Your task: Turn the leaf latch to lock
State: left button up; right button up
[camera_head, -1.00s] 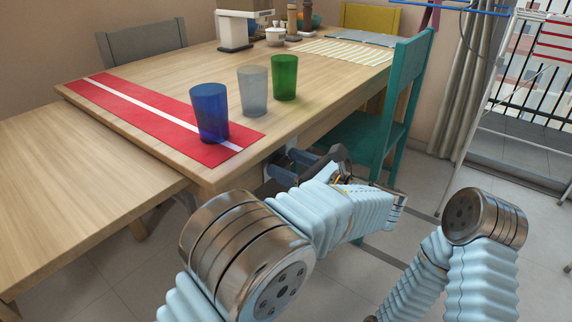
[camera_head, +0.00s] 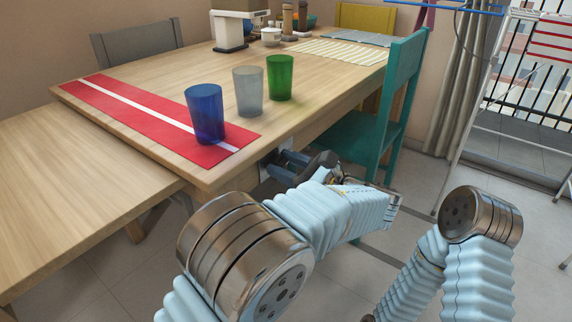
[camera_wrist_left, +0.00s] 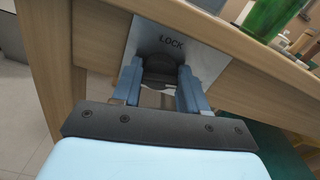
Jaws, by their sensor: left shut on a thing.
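The leaf latch is a dark knob (camera_wrist_left: 160,70) on a pale metal plate (camera_wrist_left: 208,60) marked LOCK, fixed to the table's side under the top. My left gripper (camera_wrist_left: 160,82) has its two blue fingers on either side of the knob and is shut on it. In the head view my left gripper (camera_head: 284,163) is at the table's near side, just below the top's edge. The latch itself is mostly hidden there behind the fingers. The table leaf (camera_head: 75,190) lies level at the left, beside the main top. My right gripper is not in view.
Blue (camera_head: 205,113), clear (camera_head: 248,92) and green (camera_head: 280,78) cups stand near the tabletop's near edge. The blue one is on a red runner (camera_head: 150,123). A teal chair (camera_head: 385,120) is close on the right of my left arm.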

pick_arm(q)
jog(key=n, duration=0.3)
jog(key=shift+f+n+b, duration=0.15)
jog(key=shift+n+b, duration=0.15)
jog(key=shift+b, duration=0.1)
jog(key=shift+s+f+n+b, duration=0.1)
jog(key=shift+n+b, duration=1.75)
jog(key=shift+n, duration=1.15)
jog(key=shift+s+f+n+b, duration=0.1)
jog(key=shift+n+b, duration=1.75)
jog(key=shift+n, duration=1.15)
jog(key=o, duration=1.1)
jog(key=shift+r, duration=0.1)
jog(key=shift+c, duration=0.2)
